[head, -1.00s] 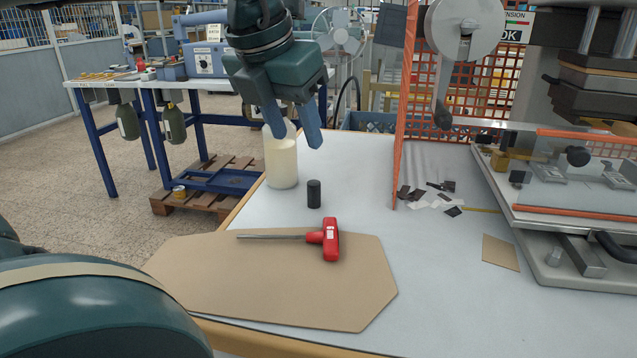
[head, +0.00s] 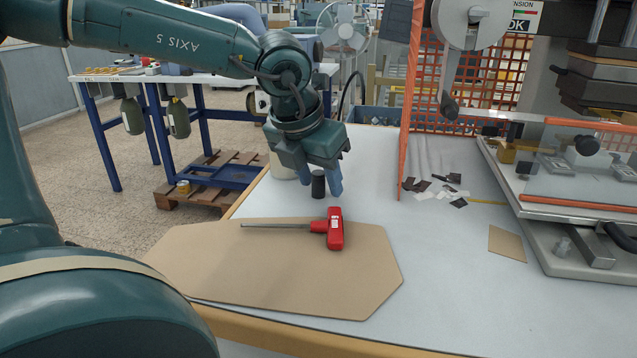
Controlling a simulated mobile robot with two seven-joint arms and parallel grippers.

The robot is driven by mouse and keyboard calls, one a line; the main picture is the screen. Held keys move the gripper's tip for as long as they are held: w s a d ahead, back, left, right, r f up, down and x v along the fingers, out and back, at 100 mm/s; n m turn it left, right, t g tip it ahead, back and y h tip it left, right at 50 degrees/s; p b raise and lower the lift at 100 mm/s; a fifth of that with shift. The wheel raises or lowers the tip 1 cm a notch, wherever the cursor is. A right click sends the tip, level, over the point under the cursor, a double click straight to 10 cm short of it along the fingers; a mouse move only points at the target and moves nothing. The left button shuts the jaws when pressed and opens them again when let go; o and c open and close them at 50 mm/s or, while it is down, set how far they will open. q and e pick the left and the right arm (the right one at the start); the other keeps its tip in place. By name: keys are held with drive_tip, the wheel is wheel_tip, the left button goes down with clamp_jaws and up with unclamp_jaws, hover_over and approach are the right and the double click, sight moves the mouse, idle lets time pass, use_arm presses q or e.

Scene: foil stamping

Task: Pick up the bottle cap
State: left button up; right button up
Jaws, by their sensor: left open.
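The bottle cap, a small black cylinder (head: 318,186), stands upright on the light table top. My left gripper (head: 320,183) is open and points down at it. Its blue fingers show on either side of the cap in the picture, and the gripper hides the cap's top. I cannot tell whether the fingers touch it. The cream-coloured bottle (head: 281,170) stands just behind and to the left, mostly hidden by the gripper. My right gripper is not in view.
A red-handled hex key (head: 334,230) lies on a brown cardboard sheet (head: 250,282) in front of the cap. Dark and white scraps (head: 440,190) lie to the right, past an orange mesh guard (head: 409,120). The stamping press (head: 580,190) stands at the far right.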

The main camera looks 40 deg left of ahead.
use_arm(q)
clamp_jaws()
idle(0.4)
